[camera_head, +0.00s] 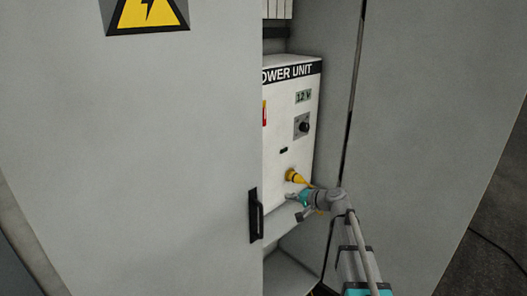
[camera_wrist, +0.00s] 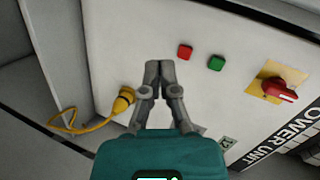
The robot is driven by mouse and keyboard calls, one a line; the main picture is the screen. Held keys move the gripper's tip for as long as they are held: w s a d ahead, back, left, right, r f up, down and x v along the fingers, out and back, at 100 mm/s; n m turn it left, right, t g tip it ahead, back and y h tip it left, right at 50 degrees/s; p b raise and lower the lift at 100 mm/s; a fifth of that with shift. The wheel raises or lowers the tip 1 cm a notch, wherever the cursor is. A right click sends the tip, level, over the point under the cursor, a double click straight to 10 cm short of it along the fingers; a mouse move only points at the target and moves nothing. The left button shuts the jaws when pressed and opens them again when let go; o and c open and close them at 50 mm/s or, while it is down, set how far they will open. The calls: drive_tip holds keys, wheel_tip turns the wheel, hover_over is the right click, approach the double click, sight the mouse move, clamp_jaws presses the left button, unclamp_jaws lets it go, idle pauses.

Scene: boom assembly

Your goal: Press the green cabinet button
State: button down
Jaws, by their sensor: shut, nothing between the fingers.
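The green button (camera_wrist: 217,62) is on the white front of the power unit in the wrist view. It sits right of the red button (camera_wrist: 184,52). In the head view the cabinet door hides both buttons. My gripper (camera_wrist: 158,66) is shut and empty, with its fingertips left of the red button in the picture. Whether the tips touch the panel I cannot tell. In the head view my gripper (camera_head: 294,196) is low in front of the power unit (camera_head: 284,133), inside the cabinet opening.
A yellow plug (camera_wrist: 123,101) with a cable is left of my fingers; it also shows in the head view (camera_head: 295,176). A red rotary switch (camera_wrist: 282,91) sits on a yellow plate at right. The grey cabinet door (camera_head: 160,150) with its black handle (camera_head: 255,214) stands left of the opening.

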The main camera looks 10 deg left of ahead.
drive_tip(key=w+r+m+t+y+p, duration=0.1)
drive_tip(key=w+r+m+t, duration=0.3)
drive_tip(key=w+r, duration=0.4)
drive_tip(key=shift+w+a+y+p, duration=0.25)
drive_tip(key=shift+a+y+p, duration=0.1)
drive_tip(key=shift+y, duration=0.15)
drive_tip(key=shift+a+r, duration=0.1)
drive_tip(key=x, duration=1.4)
drive_tip(key=shift+w+a+r, duration=0.25)
drive_tip(key=shift+w+a, duration=0.3)
drive_tip(key=shift+a, duration=0.15)
